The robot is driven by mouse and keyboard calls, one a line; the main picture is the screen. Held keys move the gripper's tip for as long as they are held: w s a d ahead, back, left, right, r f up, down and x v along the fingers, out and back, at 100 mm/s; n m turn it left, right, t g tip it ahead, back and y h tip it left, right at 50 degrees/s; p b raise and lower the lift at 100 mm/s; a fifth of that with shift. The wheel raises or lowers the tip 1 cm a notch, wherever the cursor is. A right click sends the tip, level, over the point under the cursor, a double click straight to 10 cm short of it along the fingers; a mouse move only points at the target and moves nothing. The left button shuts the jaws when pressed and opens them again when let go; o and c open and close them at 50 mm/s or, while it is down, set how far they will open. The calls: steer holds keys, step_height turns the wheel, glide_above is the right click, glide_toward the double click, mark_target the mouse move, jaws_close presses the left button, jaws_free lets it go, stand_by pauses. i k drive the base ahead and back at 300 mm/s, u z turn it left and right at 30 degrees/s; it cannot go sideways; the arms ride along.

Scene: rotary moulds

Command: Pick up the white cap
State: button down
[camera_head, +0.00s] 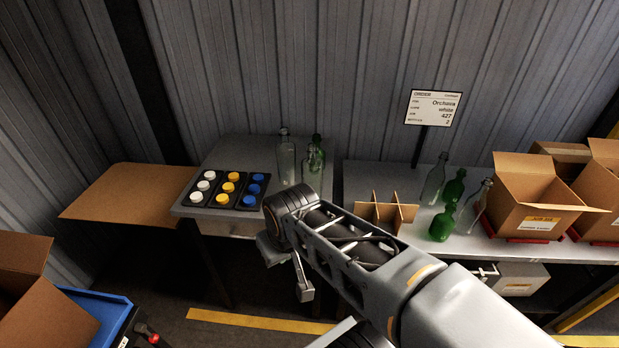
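Three white caps lie in a column in the left part of a black tray (216,206) on the left table: a far one (209,174), a middle one (203,185) and a near one (196,197). Yellow caps (227,187) fill the middle column and blue caps (254,188) the right one. My arm reaches in from the lower right. My gripper (286,270) hangs at the arm's end, to the right of and nearer than the tray, apart from the caps. Its fingers are small and partly hidden, so I cannot tell how far they are apart. I see nothing held in it.
Clear and green bottles (287,155) stand right of the tray. A brown board (125,192) adjoins the left table. A blue bin (110,310) stands lower left.

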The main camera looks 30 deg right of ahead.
mark_target(196, 196)
steer(key=u, duration=0.65)
steer(key=i, duration=1.3)
steer(key=z, duration=0.35)
